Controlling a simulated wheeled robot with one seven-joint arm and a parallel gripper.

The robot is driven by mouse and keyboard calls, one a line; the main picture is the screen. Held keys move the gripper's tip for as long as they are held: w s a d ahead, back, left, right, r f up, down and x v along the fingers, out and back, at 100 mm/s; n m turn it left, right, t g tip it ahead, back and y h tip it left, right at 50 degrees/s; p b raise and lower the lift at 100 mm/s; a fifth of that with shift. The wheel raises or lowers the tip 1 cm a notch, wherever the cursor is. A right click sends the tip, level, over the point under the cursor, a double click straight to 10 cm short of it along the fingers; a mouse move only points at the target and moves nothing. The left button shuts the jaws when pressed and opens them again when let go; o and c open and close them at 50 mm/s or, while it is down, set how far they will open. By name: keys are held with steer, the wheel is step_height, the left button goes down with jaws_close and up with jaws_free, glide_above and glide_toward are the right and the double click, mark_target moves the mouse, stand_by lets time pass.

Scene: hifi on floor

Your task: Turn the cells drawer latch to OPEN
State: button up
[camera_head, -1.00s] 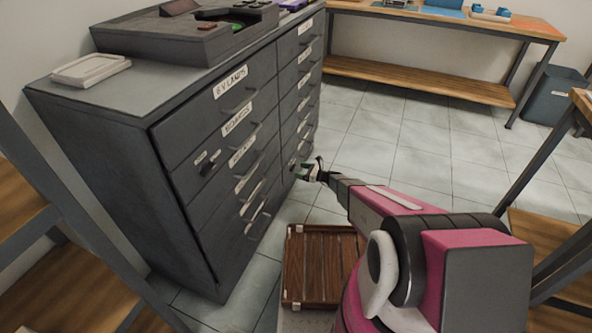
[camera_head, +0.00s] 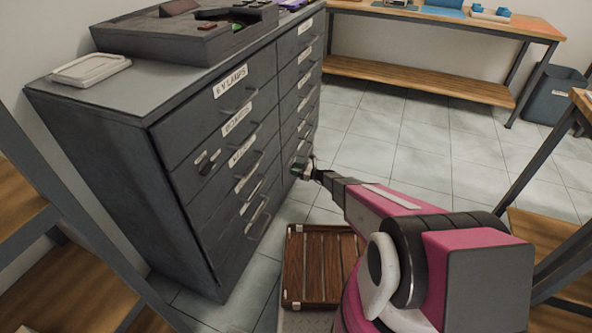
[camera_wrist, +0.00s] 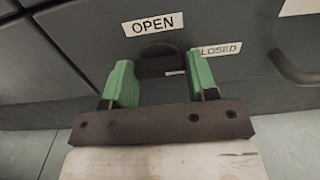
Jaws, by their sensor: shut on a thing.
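The dark latch (camera_wrist: 157,66) is on a grey drawer front in the wrist view, between the two green fingers of my gripper (camera_wrist: 162,82). My gripper is shut on it. A white OPEN label (camera_wrist: 153,24) is just above the latch, and a CLOSED label (camera_wrist: 217,49) is to its right, partly covered by the right finger. The fingers hide the latch's sides, so I cannot tell its exact angle. In the head view my gripper (camera_head: 304,168) is low at the right column of the grey drawer cabinet (camera_head: 110,190); the latch is too small to make out there.
A drawer handle (camera_wrist: 297,68) sits right of the latch. Another dark latch (camera_head: 208,162) is on the cabinet's left column. A workbench (camera_head: 440,30) stands at the back. The tiled floor between is clear.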

steer(key=shift+n, duration=0.3)
steer(key=shift+s+n, duration=0.1)
steer(key=shift+n, duration=8.5)
steer(key=shift+f, duration=0.1)
steer(key=o, duration=0.9)
steer(key=shift+o, duration=0.2)
steer(key=v, duration=1)
steer(key=shift+d, duration=0.35)
